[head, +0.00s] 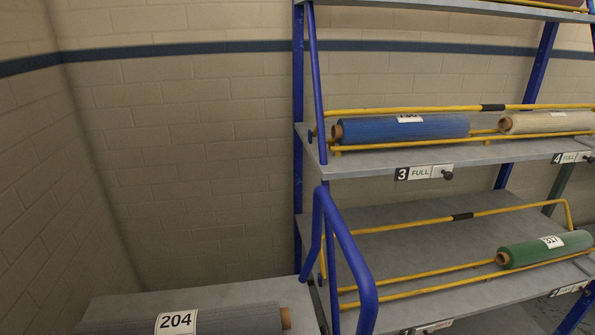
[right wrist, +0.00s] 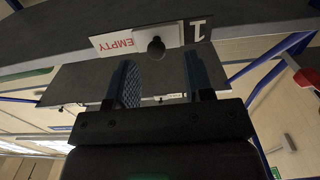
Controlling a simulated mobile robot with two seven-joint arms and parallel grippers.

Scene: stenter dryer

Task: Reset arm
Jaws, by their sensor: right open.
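My right gripper (right wrist: 159,66) shows in the right wrist view, its two blue fingers apart with nothing between them. Just beyond the fingertips is a dark round knob (right wrist: 156,48) on a sliding sign (right wrist: 120,42) that reads EMPTY, beside a number 1 plate (right wrist: 197,31). The lettering appears upside down in this view. I cannot tell whether the fingers touch the sign. Neither gripper shows in the head view, and my left gripper is in no view.
A blue-framed rack (head: 299,140) holds a blue roll (head: 400,129), a cream roll (head: 548,122) and a green roll (head: 545,250) within yellow rails. A grey roll labelled 204 (head: 235,320) lies in front at lower left. Bare brick wall (head: 190,180) stands behind.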

